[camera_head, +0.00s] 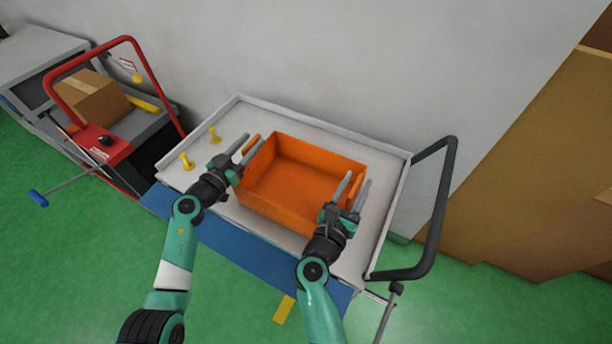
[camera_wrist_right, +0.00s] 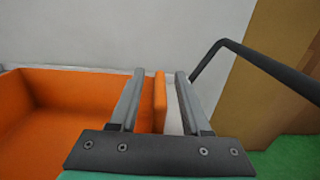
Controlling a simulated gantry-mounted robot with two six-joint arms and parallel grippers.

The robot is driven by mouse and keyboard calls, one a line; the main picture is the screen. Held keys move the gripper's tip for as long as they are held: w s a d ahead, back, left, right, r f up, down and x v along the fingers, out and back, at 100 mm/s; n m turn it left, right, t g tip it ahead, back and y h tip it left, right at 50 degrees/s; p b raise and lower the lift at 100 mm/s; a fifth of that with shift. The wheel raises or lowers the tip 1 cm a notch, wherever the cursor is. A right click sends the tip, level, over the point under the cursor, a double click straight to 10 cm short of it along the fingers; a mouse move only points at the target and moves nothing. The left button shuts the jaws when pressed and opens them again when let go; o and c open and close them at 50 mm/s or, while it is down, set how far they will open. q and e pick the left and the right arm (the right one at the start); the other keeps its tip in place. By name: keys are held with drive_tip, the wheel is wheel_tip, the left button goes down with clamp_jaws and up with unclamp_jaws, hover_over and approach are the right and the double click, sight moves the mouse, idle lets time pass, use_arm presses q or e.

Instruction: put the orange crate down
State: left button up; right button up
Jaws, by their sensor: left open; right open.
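The orange crate (camera_head: 284,206) is empty and looks to be standing on the light grey cart top (camera_head: 330,133). My left gripper (camera_head: 253,145) is open at the crate's left end, by the raised orange handle there. My right gripper (camera_head: 356,182) is open at the crate's right end, with its fingers on either side of the right handle. In the right wrist view the crate (camera_wrist_right: 60,98) fills the left side, and its handle stands between the two open fingers (camera_wrist_right: 158,95) with gaps showing. The crate's underside is hidden.
A black push handle (camera_head: 444,200) rises at the cart's right end. Two yellow pegs (camera_head: 214,134) stand on the cart's left part. A red-framed machine (camera_head: 118,155) with a cardboard box (camera_head: 92,98) is at the left. A grey wall closes the back.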

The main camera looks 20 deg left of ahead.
use_arm(q)
drive_tip(key=s+a, duration=0.1)
drive_tip(key=s, duration=1)
drive_tip(key=shift+a, duration=0.15)
use_arm(e)
drive_tip(key=s+a, duration=0.1)
drive_tip(key=s, duration=1.1)
drive_tip(key=shift+a, duration=0.2)
